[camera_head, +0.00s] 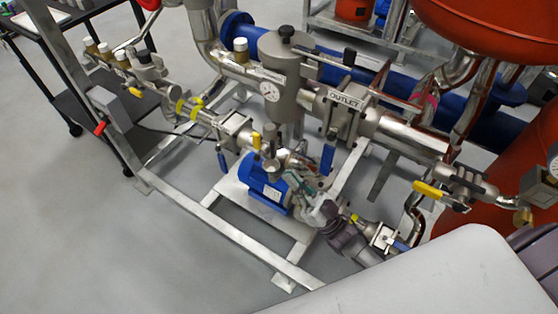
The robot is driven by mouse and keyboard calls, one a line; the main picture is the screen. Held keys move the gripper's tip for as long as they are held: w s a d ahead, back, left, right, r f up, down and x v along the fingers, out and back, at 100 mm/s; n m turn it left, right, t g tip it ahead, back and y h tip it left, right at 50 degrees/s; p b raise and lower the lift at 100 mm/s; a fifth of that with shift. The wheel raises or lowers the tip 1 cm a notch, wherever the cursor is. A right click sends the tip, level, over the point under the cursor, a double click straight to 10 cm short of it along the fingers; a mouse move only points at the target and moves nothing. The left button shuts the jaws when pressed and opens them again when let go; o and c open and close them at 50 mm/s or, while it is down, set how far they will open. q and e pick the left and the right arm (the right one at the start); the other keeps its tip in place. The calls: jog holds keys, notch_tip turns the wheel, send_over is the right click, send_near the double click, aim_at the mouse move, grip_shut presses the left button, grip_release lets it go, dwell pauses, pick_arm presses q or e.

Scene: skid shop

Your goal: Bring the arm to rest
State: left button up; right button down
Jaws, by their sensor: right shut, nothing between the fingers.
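My right gripper (329,214) shows as a small dark purple-grey shape in the lower middle of the head view. It is shut and appears empty. It overlaps the area just right of the blue pump motor (264,186); whether it touches the pipework there I cannot tell. Much of the arm behind it is hidden by a large pale surface of my own body in the lower right corner. My left gripper is not in view.
A metal skid frame (235,237) carries pipes, gauges and valves, including a yellow-handled valve (428,189) and the OUTLET label (345,101). Large orange vessels (495,25) stand at right. A dark cart (65,62) stands upper left. The grey floor (90,240) lower left is clear.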

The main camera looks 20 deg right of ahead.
jog(key=shift+v, duration=1.7)
